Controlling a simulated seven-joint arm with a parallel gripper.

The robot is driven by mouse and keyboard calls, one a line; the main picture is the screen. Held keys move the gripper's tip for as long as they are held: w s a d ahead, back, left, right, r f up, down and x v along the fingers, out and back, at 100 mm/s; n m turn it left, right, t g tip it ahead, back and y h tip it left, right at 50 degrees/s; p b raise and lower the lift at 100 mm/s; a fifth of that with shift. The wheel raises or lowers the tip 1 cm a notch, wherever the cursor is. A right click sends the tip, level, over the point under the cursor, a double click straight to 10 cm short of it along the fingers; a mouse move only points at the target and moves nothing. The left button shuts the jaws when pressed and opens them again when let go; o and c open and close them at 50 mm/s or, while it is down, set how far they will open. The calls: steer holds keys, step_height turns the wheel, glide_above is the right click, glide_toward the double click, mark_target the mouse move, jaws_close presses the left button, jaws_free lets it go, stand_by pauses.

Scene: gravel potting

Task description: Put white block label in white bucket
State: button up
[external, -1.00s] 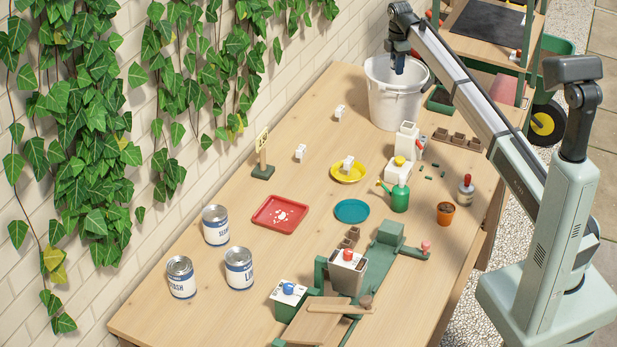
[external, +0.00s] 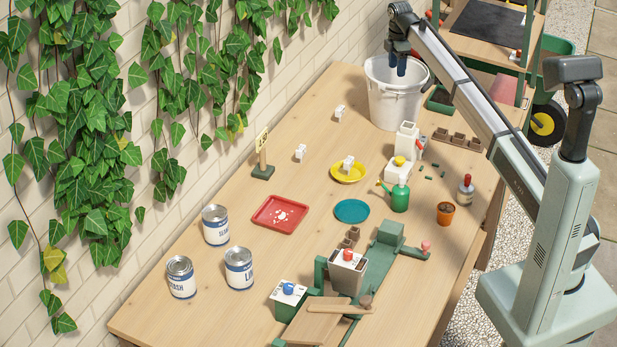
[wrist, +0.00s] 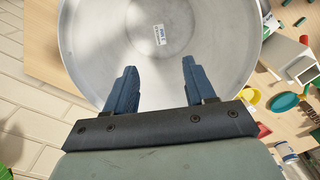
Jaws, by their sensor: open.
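The white bucket (external: 396,100) stands at the far end of the table. My gripper (external: 397,66) hangs over its open top. In the wrist view the gripper (wrist: 159,66) is open, with nothing between its two blue fingers. Below them, a small white block label (wrist: 159,34) with blue print lies on the bucket's bottom, apart from the fingers. The bucket's inside wall (wrist: 85,45) surrounds it. The external view hides the bucket's bottom.
More small white blocks stand on the table (external: 340,113), nearer the wall (external: 300,153) and on a yellow saucer (external: 345,174).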

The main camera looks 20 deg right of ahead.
step_height(320, 180, up, 7)
stand_by(0.7)
